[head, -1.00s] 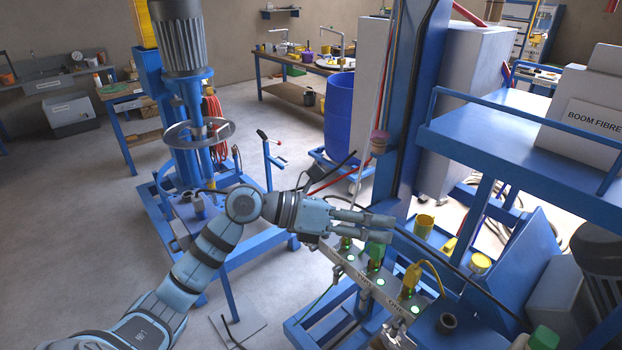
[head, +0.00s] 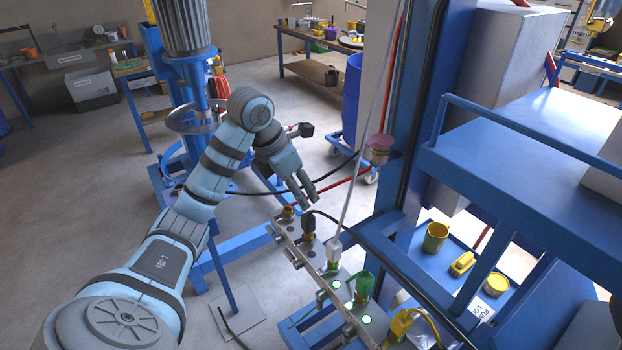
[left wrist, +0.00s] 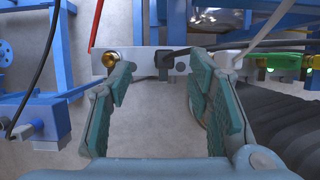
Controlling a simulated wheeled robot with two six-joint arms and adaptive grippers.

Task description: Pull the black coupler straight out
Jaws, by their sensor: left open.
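The black coupler (head: 308,226) is seated on the grey rail (head: 292,249), with a black cable running from it. It also shows in the left wrist view (left wrist: 163,58), between and beyond my fingertips. My left gripper (head: 307,199) is open and empty, above the far end of the rail, close to the black coupler but apart from it in the wrist view (left wrist: 160,80). A brass fitting (left wrist: 109,60) sits left of the black coupler, near my left finger. A white coupler (head: 333,252) is on its other side. My right gripper is not in view.
A green coupler (head: 364,286) and a yellow coupler (head: 401,323) stand nearer along the rail. A grey slanting rod or hose rises above the white coupler. The blue post (head: 415,130) stands right of the rail. Clear floor lies to the left.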

